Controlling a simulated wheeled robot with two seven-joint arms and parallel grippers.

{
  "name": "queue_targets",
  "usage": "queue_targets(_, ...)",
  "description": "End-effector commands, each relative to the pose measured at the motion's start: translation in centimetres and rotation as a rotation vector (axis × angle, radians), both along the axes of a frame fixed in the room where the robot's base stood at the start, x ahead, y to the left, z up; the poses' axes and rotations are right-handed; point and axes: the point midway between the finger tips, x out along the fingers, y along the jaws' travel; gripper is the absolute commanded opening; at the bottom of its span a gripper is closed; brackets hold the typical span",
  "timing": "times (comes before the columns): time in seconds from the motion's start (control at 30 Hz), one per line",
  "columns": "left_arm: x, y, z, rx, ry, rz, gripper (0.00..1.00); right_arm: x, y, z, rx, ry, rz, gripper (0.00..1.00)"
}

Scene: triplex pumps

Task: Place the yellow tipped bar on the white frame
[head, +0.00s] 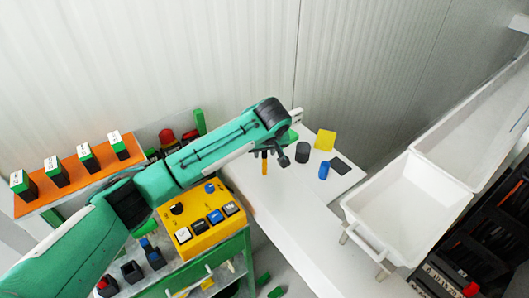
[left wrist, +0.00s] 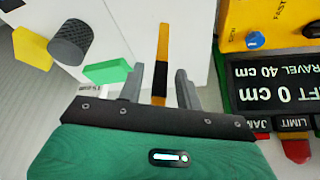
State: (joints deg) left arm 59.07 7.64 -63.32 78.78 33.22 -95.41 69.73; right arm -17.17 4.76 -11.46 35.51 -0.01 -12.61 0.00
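A slim bar (head: 264,164) with yellow ends and a black middle band shows at the left edge of the white bench-like structure (head: 292,215). In the left wrist view the yellow-tipped bar (left wrist: 162,45) lies between the two grey fingers of my left gripper (left wrist: 160,88). Gaps show on both sides of the bar, so the fingers look open around or above it. In the head view my left gripper (head: 270,155) is over the white structure's left edge. I cannot tell which part is the white frame. My right gripper is not in view.
A green block (left wrist: 107,72) is close to the left finger. A dark cylinder (head: 303,152), blue cylinder (head: 324,170) and yellow piece (head: 325,140) stand on the white surface. A yellow control box (head: 203,220) is at left. White tubs (head: 405,195) stand at right.

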Motion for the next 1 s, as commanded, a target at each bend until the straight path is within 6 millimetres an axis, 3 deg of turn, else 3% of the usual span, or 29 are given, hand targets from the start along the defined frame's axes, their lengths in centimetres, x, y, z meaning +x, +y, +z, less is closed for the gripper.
queue_targets(0.5, -3.6, -0.9, 9.0, -0.002, -0.002, 0.0, 0.35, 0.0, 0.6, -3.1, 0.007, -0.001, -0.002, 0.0)
queue_targets(0.7, -4.2, -1.0, 10.3, -0.001, 0.0, 0.0, 0.35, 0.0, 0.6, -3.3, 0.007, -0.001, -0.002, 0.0)
queue_targets(1.0, -4.2, -1.0, 10.4, 0.0, 0.0, 0.0, 0.35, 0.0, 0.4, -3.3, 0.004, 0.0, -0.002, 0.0)
